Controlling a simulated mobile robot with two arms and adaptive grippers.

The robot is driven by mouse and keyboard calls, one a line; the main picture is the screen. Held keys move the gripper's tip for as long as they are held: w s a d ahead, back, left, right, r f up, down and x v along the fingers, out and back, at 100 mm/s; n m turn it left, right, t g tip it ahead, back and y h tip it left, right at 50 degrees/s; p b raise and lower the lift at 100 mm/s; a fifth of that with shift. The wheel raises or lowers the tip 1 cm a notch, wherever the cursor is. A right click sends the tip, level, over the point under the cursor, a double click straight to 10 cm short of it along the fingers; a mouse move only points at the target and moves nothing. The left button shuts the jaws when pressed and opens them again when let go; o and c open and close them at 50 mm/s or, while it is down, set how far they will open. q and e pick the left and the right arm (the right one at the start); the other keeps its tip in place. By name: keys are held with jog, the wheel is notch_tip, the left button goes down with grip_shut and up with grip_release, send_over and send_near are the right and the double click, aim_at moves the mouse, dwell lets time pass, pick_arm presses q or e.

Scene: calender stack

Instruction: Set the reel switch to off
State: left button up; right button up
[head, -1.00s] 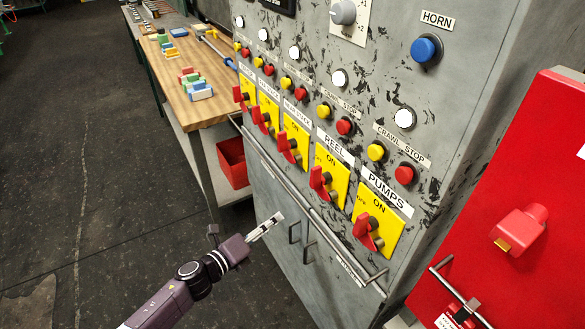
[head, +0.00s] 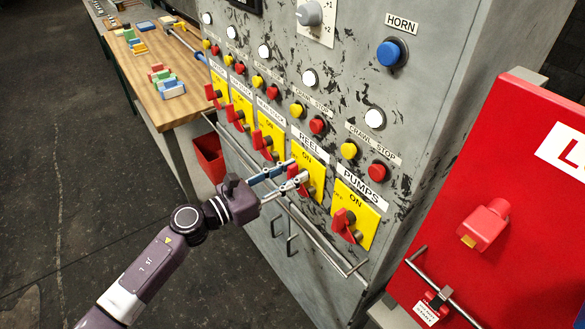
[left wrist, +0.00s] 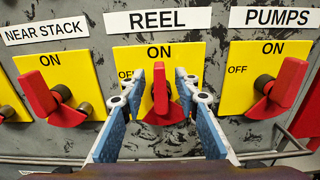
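The reel switch has a red handle (left wrist: 160,90) on a yellow plate (left wrist: 200,56) below the white REEL label (left wrist: 157,20). In the left wrist view the handle stands upright, in line with ON. OFF is to its left, partly hidden by a finger. My left gripper (left wrist: 159,78) is open, with one finger on each side of the handle. I cannot tell whether either finger touches it. In the head view the left gripper (head: 299,170) reaches the REEL plate (head: 312,168) and covers part of the switch. My right gripper is in neither view.
The PUMPS switch (left wrist: 279,90) is to the right and the NEAR STACK switch (left wrist: 52,98) to the left. A metal rail (head: 318,241) runs along the cabinet front below the switches. A red cabinet (head: 445,200) stands at the right.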

pick_arm(q)
jog(key=shift+w+d, duration=0.15)
jog(key=shift+d, duration=0.05)
grip_shut()
jog(key=shift+n, duration=0.3)
jog(key=n, duration=0.2)
jog(key=shift+w+a+n, duration=0.25)
jog(key=shift+w+n, duration=0.1)
jog(key=shift+n, duration=0.05)
jog(key=n, duration=0.4)
jog(key=shift+w+a+f+n, duration=0.25)
jog(key=shift+w+n, duration=0.05)
jog(key=shift+w, duration=0.05)
jog(key=n, duration=0.3)
jog(key=f+n, duration=0.1)
jog(key=n, duration=0.1)
jog(key=shift+w+a+p, duration=0.25)
jog(key=shift+w+p, duration=0.05)
jog(key=shift+p, duration=0.1)
jog(key=shift+f+n+p, duration=0.2)
jog(key=shift+f+n, duration=0.05)
jog(key=shift+n, duration=1)
jog(key=shift+f+n+p, duration=0.15)
jog(key=shift+f+n, duration=0.1)
jog(key=shift+n, duration=1)
